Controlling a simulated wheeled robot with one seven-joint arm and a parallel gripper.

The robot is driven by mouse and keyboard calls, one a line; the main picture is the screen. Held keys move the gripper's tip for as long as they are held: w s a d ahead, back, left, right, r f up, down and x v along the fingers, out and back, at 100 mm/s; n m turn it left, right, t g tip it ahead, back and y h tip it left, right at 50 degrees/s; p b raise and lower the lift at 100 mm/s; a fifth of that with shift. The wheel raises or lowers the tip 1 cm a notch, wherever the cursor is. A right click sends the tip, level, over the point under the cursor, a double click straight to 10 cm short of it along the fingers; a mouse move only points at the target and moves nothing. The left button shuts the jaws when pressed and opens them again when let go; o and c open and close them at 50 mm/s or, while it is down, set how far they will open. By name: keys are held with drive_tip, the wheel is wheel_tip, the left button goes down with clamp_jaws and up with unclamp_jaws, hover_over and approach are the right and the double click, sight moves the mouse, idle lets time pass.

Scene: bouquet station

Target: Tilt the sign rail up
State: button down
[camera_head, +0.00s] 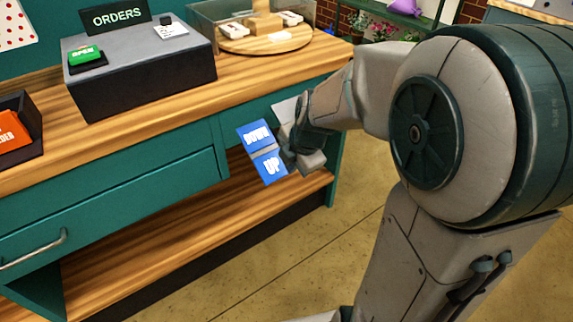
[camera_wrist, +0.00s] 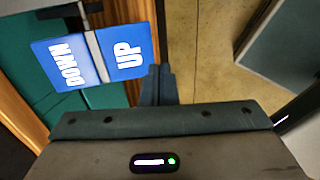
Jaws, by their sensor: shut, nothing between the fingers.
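The sign rail is a blue plate with DOWN on one half (camera_head: 256,135) and UP on the other (camera_head: 269,168), split by a thin grey strip. It hangs at the right front of the counter, tilted in the picture. The wrist view shows the UP half (camera_wrist: 125,52) and the DOWN half (camera_wrist: 68,64) at upper left, with a dark bracket at the top. My gripper (camera_head: 292,157) is at the right edge of the sign, shut and empty. In the wrist view its fingertips (camera_wrist: 156,72) are beside the UP half's corner. I cannot tell whether they touch it.
The teal counter has a wooden top (camera_head: 130,135), a drawer and a lower wooden shelf (camera_head: 200,240). A grey box (camera_head: 138,78) with an ORDERS sign (camera_head: 116,16) and a round wooden stand (camera_head: 265,40) are on top. The floor (camera_head: 290,255) right of the counter is clear.

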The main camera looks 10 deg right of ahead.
drive_tip(key=s+v, duration=0.1)
drive_tip(key=v, duration=0.6)
drive_tip(key=shift+f+p, duration=0.25)
drive_tip(key=shift+p, duration=0.05)
drive_tip(key=shift+s, duration=0.1)
drive_tip(key=s+r+m+h+p, duration=0.1)
drive_tip(key=s+r+m+p, duration=0.4)
drive_tip(key=m, duration=0.6)
drive_tip(key=s+d+r+m+g+p, duration=0.1)
drive_tip(key=s+r+m+p, duration=0.5)
drive_tip(key=m, duration=0.5)
drive_tip(key=shift+s+d+r+m+h+p, duration=0.15)
drive_tip(key=shift+s+d+m+h+p, duration=0.2)
drive_tip(key=shift+s+p, duration=0.35)
drive_tip(key=shift+s+a, duration=0.1)
